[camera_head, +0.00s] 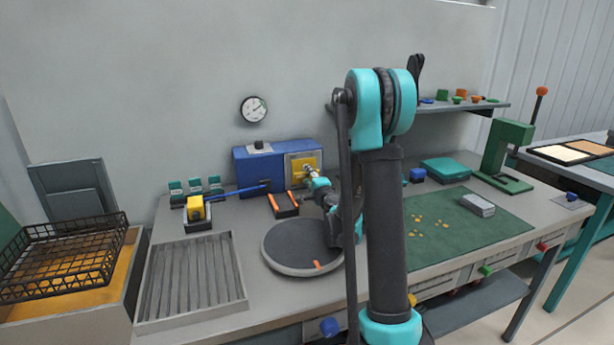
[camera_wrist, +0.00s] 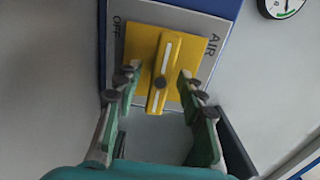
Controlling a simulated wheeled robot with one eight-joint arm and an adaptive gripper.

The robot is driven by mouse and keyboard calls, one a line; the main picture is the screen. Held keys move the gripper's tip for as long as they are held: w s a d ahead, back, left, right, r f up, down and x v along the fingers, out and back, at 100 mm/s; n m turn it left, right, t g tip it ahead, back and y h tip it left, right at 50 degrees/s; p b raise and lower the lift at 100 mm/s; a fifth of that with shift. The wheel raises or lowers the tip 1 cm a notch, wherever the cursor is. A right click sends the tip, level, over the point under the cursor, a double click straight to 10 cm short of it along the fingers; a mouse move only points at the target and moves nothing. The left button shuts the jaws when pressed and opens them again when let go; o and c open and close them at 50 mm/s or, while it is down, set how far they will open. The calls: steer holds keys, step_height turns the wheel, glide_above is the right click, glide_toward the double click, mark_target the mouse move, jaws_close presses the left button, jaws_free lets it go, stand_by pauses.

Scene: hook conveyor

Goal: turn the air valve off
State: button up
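The air valve is a yellow bar handle with white stripes and a dark centre bolt (camera_wrist: 165,60) on a yellow square plate. The plate is on a grey panel (camera_wrist: 130,12) lettered AIR at right and OFF at left. The handle stands near upright in the wrist view, tilted slightly. My gripper (camera_wrist: 160,76) is open, one finger on each side of the handle, with visible gaps between. In the head view, my gripper (camera_head: 311,173) is in front of the yellow plate (camera_head: 297,166) on the blue box (camera_head: 257,172), and the handle is mostly hidden.
A round gauge (camera_head: 254,109) hangs on the wall above the box. A grey turntable (camera_head: 292,261), a ribbed tray (camera_head: 190,286), a yellow-topped block (camera_head: 196,208) and a dark holder with orange strips (camera_head: 282,211) occupy the bench below. A green mat (camera_head: 455,246) lies right of my arm.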

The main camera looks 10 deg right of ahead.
steer(key=s, duration=0.3)
steer(key=s+d, duration=0.1)
steer(key=s, duration=0.3)
steer(key=s+d, duration=0.1)
steer(key=s, duration=0.2)
steer(key=shift+s, duration=0.25)
